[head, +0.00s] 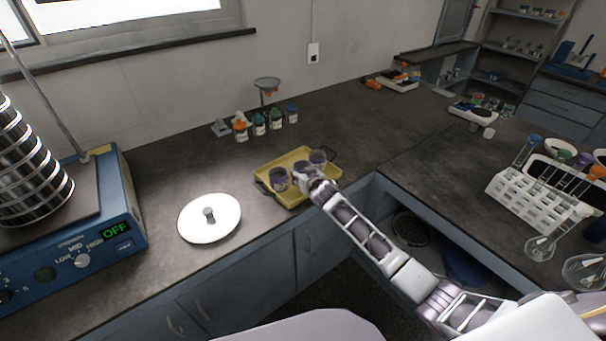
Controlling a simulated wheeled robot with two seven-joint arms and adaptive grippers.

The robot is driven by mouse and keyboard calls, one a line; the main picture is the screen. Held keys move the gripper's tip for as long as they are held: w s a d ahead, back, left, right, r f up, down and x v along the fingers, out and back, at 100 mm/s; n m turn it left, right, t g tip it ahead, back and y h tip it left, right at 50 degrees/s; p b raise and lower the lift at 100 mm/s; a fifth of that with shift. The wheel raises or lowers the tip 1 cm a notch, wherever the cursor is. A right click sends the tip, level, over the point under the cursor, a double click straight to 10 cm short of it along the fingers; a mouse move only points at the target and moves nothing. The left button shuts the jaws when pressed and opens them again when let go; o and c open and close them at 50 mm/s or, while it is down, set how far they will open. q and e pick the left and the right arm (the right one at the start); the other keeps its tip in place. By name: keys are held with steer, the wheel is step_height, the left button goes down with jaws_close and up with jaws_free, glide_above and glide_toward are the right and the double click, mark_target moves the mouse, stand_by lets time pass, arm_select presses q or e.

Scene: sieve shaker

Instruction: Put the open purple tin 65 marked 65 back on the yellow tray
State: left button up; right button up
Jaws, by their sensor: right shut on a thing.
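The yellow tray (271,165) lies on the dark bench near its front edge, with dark handles at its ends. Three purple tins show at the tray: one on the left (278,181), one on the right (318,160), and one in the middle (300,170), partly hidden by my right gripper. I cannot read the numbers on them. My right gripper (306,179) reaches over the tray's front edge and is shut on a purple tin, seemingly the middle one. Whether that tin touches the tray is hidden. My left gripper is not in view.
A white round lid (209,222) with a knob lies left of the tray. The blue sieve shaker (75,260) reads OFF at far left. Several small bottles (259,125) stand behind the tray. A white test-tube rack (530,205) stands on the right bench.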

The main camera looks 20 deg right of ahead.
steer(key=o, duration=1)
steer(key=shift+o, duration=0.8)
steer(key=shift+s+r, duration=0.25)
steer(key=shift+s, duration=0.25)
steer(key=shift+v, duration=1.05)
steer(key=shift+p+v, duration=0.3)
steer(key=shift+v, duration=2.85)
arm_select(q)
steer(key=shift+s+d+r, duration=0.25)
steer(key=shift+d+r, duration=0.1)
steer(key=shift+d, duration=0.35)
arm_select(e)
steer(key=shift+v, duration=1.3)
